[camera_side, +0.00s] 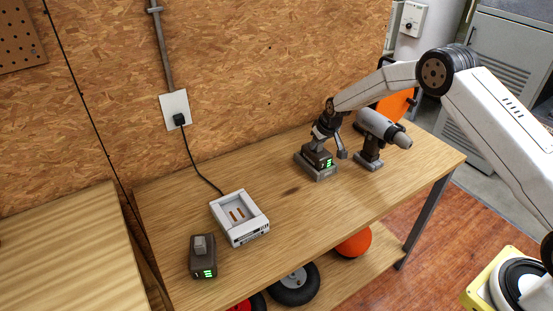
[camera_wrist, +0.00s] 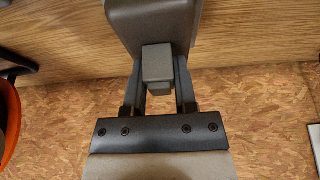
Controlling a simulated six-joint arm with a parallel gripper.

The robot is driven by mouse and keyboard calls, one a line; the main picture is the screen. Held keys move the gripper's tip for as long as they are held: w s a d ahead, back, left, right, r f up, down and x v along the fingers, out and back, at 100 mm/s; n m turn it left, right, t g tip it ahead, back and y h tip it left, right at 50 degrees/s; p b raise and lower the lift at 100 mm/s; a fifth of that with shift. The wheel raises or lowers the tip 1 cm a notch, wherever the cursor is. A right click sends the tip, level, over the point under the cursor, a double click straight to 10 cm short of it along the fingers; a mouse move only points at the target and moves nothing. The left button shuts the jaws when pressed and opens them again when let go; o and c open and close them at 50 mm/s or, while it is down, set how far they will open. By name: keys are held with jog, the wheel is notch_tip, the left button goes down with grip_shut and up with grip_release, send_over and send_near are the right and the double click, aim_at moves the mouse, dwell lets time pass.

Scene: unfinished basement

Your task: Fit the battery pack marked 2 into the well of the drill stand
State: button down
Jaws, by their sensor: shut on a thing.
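My gripper (camera_side: 328,142) is shut on a dark battery pack (camera_side: 316,156) with a lit green display. In the wrist view, my fingers (camera_wrist: 157,72) flank the grey block on top of the pack (camera_wrist: 150,20). The pack is upright at the low grey drill stand (camera_side: 321,174), its lower part within the stand's outline. I cannot tell how deep it sits, and the well is hidden beneath it. A second dark pack (camera_side: 203,258) with a green display stands at the table's front left. The number on each pack is too small to read surely.
A white charger (camera_side: 239,219) with an empty bay sits left of the stand, its cord running to the wall outlet (camera_side: 176,108). A grey drill (camera_side: 379,134) stands close on the right. The wooden table (camera_side: 290,230) is clear in front of the stand.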

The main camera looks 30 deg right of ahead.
jog(key=shift+f, duration=0.4)
jog(key=shift+f, duration=0.1)
jog(key=shift+c, duration=2)
grip_release()
jog(key=shift+f, duration=0.1)
jog(key=v, duration=1.2)
jog(key=s+a+r+g, duration=0.1)
jog(key=s+a, duration=0.2)
jog(key=s, duration=1.2)
jog(key=s+a+r, duration=0.2)
jog(key=s+a, duration=0.2)
jog(key=s, duration=1.1)
jog(key=shift+s+r+g, duration=0.2)
jog(key=shift+g, duration=0.2)
